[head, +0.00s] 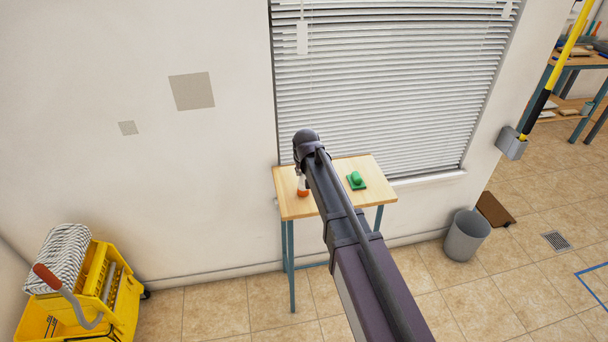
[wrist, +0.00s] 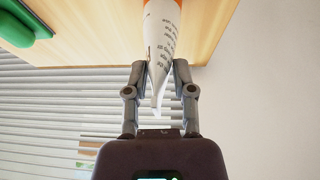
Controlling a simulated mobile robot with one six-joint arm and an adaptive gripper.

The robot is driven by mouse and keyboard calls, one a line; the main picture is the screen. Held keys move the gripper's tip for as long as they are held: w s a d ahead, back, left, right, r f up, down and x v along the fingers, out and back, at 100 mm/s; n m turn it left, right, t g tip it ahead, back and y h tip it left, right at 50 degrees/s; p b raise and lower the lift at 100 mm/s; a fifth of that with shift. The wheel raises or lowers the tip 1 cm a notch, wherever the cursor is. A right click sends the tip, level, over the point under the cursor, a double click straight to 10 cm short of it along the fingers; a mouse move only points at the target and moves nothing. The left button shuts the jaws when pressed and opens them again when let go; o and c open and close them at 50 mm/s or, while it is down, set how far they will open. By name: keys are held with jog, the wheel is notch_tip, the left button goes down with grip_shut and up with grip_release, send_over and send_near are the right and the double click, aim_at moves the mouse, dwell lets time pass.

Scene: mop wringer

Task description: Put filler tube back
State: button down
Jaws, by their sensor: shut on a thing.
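The filler tube (wrist: 163,35) is white with dark print and an orange end. My gripper (wrist: 159,68) is shut on its flat white tail, with one finger on each side. In the head view the orange part of the tube (head: 303,191) shows at the left of the small wooden table (head: 288,206), beside my arm. I cannot tell whether the tube touches the tabletop. My arm hides the gripper's fingers in the head view.
A green tray (head: 362,186) with a green object (head: 355,177) lies on the table right of my arm. A window blind (head: 390,90) is behind. A yellow mop bucket (head: 120,310) stands at lower left, a grey bin (head: 466,237) at right.

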jog(key=shift+c, duration=2.2)
grip_release()
jog(key=shift+r, duration=0.15)
jog(key=p+v, duration=1.1)
jog(key=shift+s+r, duration=0.15)
jog(key=shift+r, duration=0.15)
jog(key=shift+d, duration=0.1)
jog(key=s+d+f+m+g, duration=0.1)
jog(key=s+d+m+g, duration=0.2)
jog(key=s+d, duration=1.8)
jog(key=shift+s+d+f+g+h, duration=0.15)
jog(key=shift+d+f+g+h, duration=0.2)
jog(key=shift+d+g, duration=0.4)
jog(key=shift+a+r, duration=0.1)
